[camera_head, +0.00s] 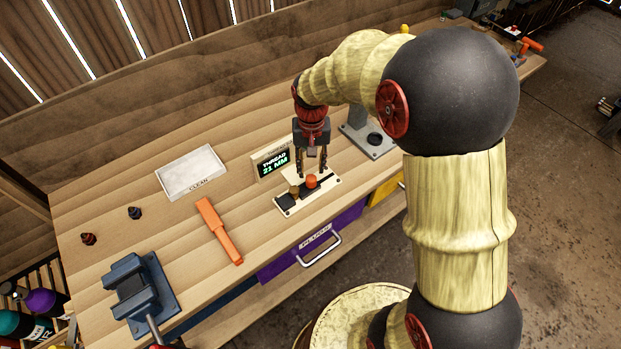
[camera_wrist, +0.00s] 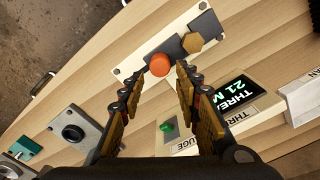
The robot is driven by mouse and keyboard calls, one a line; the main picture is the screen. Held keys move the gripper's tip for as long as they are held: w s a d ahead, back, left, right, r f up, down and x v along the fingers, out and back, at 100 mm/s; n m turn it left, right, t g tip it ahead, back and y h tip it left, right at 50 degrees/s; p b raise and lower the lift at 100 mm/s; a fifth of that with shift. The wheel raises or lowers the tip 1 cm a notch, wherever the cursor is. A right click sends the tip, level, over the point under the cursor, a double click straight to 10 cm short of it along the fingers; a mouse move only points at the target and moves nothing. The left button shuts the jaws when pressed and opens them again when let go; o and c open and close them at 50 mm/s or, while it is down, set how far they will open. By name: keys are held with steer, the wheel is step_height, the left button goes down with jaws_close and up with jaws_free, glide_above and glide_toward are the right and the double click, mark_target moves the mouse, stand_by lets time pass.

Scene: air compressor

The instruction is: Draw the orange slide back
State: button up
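The orange slide knob (camera_head: 311,181) is a short round cap on a pale gauge plate (camera_head: 329,186) near the bench's front edge. In the wrist view the orange knob (camera_wrist: 160,65) sits just beyond the fingertips. A brass hexagonal piece (camera_head: 294,191) stands beside it on a dark block; it also shows in the wrist view (camera_wrist: 193,43). My gripper (camera_head: 311,171) points down over the plate with its fingers apart. In the wrist view the fingers (camera_wrist: 160,76) lie either side of the knob's line, with nothing held. Contact with the knob cannot be told.
A display reading "THREAD 21 MM" (camera_head: 271,162) stands just left of my gripper. A grey stand (camera_head: 367,138) is behind right. A long orange tool (camera_head: 219,230), a white tray (camera_head: 191,172) and a blue vise (camera_head: 139,292) lie farther left. Bare bench lies between them.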

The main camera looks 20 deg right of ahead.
mark_target(311, 178)
step_height(311, 178, down, 6)
steer(key=shift+f+b, duration=0.1)
steer(key=shift+b, duration=0.4)
steer(key=shift+c, duration=1.2)
jaws_close()
